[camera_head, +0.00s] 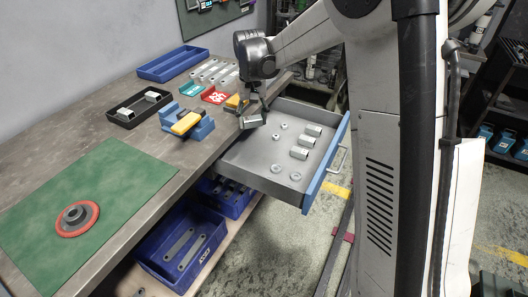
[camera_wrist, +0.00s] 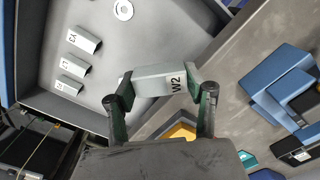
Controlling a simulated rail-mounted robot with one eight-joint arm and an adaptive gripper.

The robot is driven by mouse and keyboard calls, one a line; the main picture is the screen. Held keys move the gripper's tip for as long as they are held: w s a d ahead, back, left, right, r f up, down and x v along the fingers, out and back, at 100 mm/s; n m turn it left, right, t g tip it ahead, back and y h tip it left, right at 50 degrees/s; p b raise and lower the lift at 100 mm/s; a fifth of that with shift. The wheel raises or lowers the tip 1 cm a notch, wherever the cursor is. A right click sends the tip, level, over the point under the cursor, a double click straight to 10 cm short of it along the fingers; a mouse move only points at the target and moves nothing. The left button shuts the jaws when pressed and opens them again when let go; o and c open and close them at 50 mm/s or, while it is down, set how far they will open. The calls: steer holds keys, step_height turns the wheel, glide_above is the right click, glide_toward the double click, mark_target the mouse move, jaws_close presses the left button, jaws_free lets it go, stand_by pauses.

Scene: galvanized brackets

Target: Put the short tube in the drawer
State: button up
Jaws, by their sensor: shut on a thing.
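My gripper (camera_head: 252,112) is shut on a short grey metal tube marked W2 (camera_wrist: 152,80), its two fingers (camera_wrist: 162,84) at the tube's ends in the wrist view. In the head view the held tube (camera_head: 254,122) is at the drawer's far left corner, by the bench edge. The drawer (camera_head: 245,158) is pulled open, with a blue front (camera_head: 327,165) and a grey floor. Several short tubes (camera_head: 299,153) and several round rings or washers (camera_head: 295,176) lie in it. The wrist view shows three labelled tubes there (camera_wrist: 73,68). The held tube's height above the drawer is unclear.
A blue fixture with a yellow part (camera_head: 187,124) stands on the bench left of the drawer. Behind it are a black tray (camera_head: 125,119), a red tray (camera_head: 214,96) and a blue tray (camera_head: 172,65). A green mat (camera_head: 120,190) lies in front. Blue bins (camera_head: 165,272) sit below.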

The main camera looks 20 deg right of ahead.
mark_target(254, 159)
step_height(254, 159, down, 15)
steer(key=shift+r+b, duration=0.15)
steer(key=shift+b, duration=1.05)
steer(key=o, duration=1.2)
steer(key=shift+c, duration=0.2)
